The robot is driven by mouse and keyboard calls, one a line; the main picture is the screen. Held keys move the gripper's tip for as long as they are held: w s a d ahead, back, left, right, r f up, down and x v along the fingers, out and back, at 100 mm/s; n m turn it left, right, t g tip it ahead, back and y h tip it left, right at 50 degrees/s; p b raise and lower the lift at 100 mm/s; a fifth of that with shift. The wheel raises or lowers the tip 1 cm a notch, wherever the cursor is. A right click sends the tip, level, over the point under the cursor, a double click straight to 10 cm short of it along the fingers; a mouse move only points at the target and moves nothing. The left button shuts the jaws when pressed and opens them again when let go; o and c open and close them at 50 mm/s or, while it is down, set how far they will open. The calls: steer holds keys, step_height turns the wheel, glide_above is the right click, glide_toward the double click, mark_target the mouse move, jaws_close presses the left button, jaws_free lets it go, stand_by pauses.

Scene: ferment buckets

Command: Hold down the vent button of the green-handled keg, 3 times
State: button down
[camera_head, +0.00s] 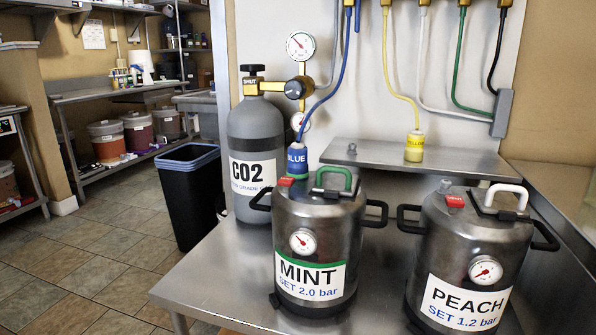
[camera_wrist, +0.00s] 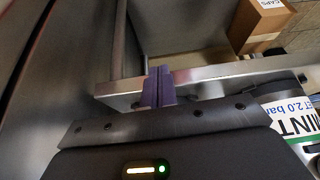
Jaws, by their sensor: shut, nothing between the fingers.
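The green-handled keg (camera_head: 318,225) stands on the steel table, labelled MINT, SET 2.0 bar. Its green handle (camera_head: 334,178) arches over the lid. A small red vent button (camera_head: 285,181) sits on the lid left of the handle. A blue-tagged hose coupling (camera_head: 297,160) stands upright at the lid's back left. A round gauge (camera_head: 303,242) is on the keg's front. My gripper (camera_wrist: 159,82) shows only in the wrist view, shut and empty, with its purple fingertips together. Part of the MINT keg (camera_wrist: 295,120) shows at the right of that view, apart from the fingertips.
A white-handled PEACH keg (camera_head: 465,260) with its own red button stands to the right. A grey CO2 cylinder (camera_head: 255,135) stands behind left. Blue and yellow hoses hang from above. A black bin (camera_head: 189,200) is on the floor. A carton (camera_wrist: 262,22) shows in the wrist view.

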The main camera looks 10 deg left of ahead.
steer(key=shift+s, duration=0.1)
steer(key=w+a+r+n+p, duration=0.1)
steer(key=w+a+r+n, duration=0.1)
steer(key=w+a+r, duration=0.4)
steer(key=w+a+r+n+t+p, duration=0.1)
steer(key=w+a+r+n, duration=0.2)
steer(key=r, duration=1)
steer(key=w+a+r+n+t, duration=0.1)
steer(key=w+a+r+n, duration=0.2)
steer(key=w+a+r, duration=0.6)
steer(key=shift+w+a+r+y+p, duration=0.2)
steer(key=shift+a+r+y+p, duration=0.1)
steer(key=shift+a+r+p, duration=0.25)
step_height(320, 180, up, 6)
steer(key=n+t, duration=0.2)
glide_above(286, 182)
steer(key=shift+r+y, duration=0.2)
steer(key=shift+y, duration=0.1)
steer(key=shift+f, duration=0.1)
step_height(286, 182, down, 9)
steer(key=b, duration=0.5)
steer(key=shift+f+b, duration=0.25)
steer(key=shift+b, duration=0.05)
